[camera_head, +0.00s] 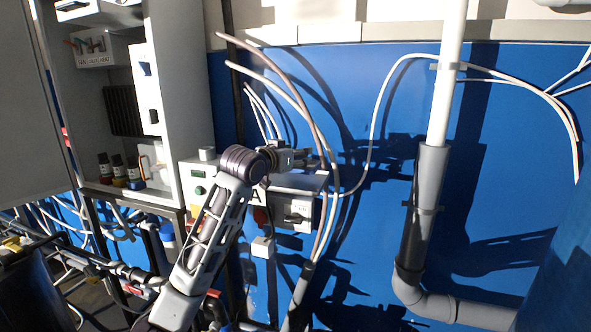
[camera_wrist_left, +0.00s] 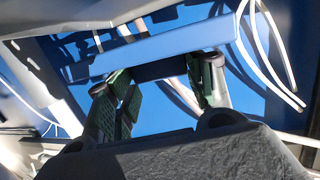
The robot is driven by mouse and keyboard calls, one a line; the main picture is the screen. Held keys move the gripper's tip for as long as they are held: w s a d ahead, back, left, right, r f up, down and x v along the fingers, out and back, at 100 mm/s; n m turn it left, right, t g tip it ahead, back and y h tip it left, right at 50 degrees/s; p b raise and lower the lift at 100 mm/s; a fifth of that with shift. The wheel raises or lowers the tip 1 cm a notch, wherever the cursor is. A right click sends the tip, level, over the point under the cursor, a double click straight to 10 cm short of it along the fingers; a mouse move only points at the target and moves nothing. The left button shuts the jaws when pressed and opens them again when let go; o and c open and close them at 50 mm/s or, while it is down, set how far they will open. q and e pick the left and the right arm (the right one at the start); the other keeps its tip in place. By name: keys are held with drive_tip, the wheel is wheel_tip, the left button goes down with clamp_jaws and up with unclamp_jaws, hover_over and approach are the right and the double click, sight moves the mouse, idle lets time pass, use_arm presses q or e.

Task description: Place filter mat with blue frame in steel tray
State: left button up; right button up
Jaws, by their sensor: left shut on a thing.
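My left gripper (camera_head: 305,160) reaches in from the lower left in the head view, in front of the blue wall and beside the grey hoses. In the head view the held piece is hard to tell from the pale surfaces below the gripper. I cannot identify a steel tray. My right gripper is out of view.
A control box (camera_head: 297,213) with a rotary switch is just below the gripper. Grey hoses (camera_head: 318,130) hang close by. An open cabinet (camera_head: 180,90) with small bottles (camera_head: 118,172) stands left; a thick pipe (camera_head: 425,200) runs down the wall right.

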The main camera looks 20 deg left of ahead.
sight(296, 169)
use_arm(q)
drive_tip(key=shift+f, duration=0.25)
wheel_tip(296, 169, down, 2)
drive_tip(key=shift+f, duration=0.95)
drive_tip(key=o, duration=1)
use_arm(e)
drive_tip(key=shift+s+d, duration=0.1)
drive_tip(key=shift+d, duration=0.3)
